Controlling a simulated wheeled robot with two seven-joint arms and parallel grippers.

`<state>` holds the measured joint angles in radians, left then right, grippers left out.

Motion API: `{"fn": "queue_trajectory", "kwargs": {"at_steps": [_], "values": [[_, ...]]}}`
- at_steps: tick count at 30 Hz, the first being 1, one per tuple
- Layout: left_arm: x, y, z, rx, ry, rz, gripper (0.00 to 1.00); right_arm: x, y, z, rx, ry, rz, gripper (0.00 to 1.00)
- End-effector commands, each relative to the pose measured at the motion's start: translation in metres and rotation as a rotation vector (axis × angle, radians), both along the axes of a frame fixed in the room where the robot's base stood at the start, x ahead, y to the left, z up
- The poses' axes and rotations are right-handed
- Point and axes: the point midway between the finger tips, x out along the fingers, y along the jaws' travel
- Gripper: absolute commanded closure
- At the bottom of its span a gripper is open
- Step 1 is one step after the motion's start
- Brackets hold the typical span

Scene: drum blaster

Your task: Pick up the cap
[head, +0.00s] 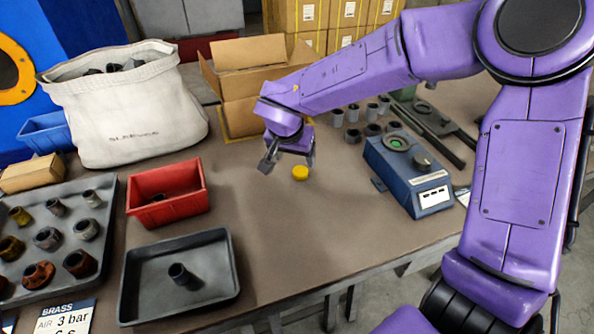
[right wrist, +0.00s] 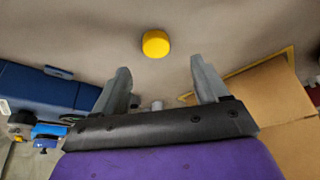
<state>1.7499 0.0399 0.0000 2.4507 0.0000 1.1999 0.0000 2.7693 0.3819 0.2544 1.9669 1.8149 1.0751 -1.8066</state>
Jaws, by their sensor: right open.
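The cap is a small round yellow piece (head: 300,173) lying on the brown table near its middle. It also shows in the right wrist view (right wrist: 156,43), beyond the fingertips and roughly between them. My right gripper (head: 288,162) is open and empty, low over the table and close beside the cap. Its two grey fingers (right wrist: 160,80) stand apart in the right wrist view, and nothing is between them. I cannot tell its exact height above the table. My left gripper is not in view.
A blue device (head: 408,175) stands right of the cap. An open cardboard box (head: 247,66) is behind my right gripper. A red bin (head: 168,191), a dark tray (head: 222,284) holding one fitting and a white sack (head: 130,115) are to the left. The table front of the cap is clear.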

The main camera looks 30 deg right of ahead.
Motion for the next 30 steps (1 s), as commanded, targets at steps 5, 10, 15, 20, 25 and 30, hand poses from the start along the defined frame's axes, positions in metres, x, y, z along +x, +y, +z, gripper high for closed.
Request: {"fn": "queue_trajectory", "kwargs": {"at_steps": [5,10,15,20,25,30], "values": [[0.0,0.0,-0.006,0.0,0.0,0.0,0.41,0.005,-0.007,-0.022,-0.002,-0.001,0.0,0.26],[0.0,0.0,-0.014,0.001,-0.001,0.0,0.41,0.007,-0.022,-0.05,-0.003,0.001,-0.001,0.26],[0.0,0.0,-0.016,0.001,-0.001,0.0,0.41,0.012,-0.026,-0.064,-0.001,-0.002,-0.001,0.26],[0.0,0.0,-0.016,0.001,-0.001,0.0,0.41,0.013,-0.026,-0.064,0.0,-0.003,-0.001,0.26],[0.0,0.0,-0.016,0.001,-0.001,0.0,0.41,0.012,-0.026,-0.064,0.0,-0.003,-0.001,0.72],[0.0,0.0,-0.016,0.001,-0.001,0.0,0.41,0.013,-0.026,-0.064,0.0,-0.003,-0.001,0.85]]}}
